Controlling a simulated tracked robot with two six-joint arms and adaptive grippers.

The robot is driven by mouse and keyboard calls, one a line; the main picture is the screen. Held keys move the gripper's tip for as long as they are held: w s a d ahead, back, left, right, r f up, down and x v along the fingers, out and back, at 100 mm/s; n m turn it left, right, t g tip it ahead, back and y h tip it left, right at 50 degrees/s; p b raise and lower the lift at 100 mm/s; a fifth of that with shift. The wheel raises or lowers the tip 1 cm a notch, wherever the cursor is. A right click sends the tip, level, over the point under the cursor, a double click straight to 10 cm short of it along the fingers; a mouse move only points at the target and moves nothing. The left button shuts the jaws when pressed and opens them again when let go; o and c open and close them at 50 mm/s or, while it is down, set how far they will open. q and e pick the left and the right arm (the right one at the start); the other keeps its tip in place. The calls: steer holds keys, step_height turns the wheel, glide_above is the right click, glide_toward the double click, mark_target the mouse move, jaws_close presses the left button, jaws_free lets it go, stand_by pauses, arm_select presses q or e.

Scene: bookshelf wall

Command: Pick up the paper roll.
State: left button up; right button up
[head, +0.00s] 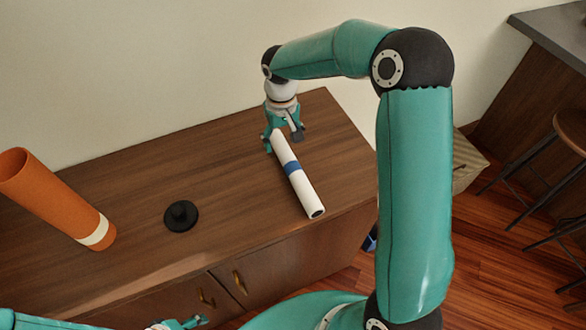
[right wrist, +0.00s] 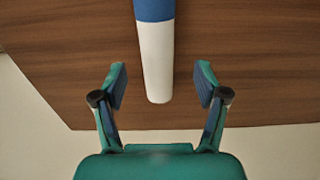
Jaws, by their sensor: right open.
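The paper roll (head: 299,184) is a white tube with a blue band, lying on the wooden cabinet top with its near end close to the front edge. My right gripper (head: 283,139) is over the roll's far end. In the right wrist view the roll (right wrist: 155,60) runs down between the two spread fingers of the right gripper (right wrist: 161,86), with a gap on each side. I cannot tell how far the fingertips are above the cabinet top. My left gripper (head: 181,323) shows only partly at the bottom edge.
The wooden cabinet (head: 130,185) stands against a pale wall. Stools and a dark counter are at the far right.

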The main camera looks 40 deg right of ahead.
mark_target(285, 150)
steer(key=f, duration=0.4)
steer(key=shift+s+d+f+p, duration=0.1)
steer(key=shift+s+f+p, duration=0.15)
steer(key=shift+p, duration=0.1)
jaws_close()
steer(key=shift+r, duration=0.2)
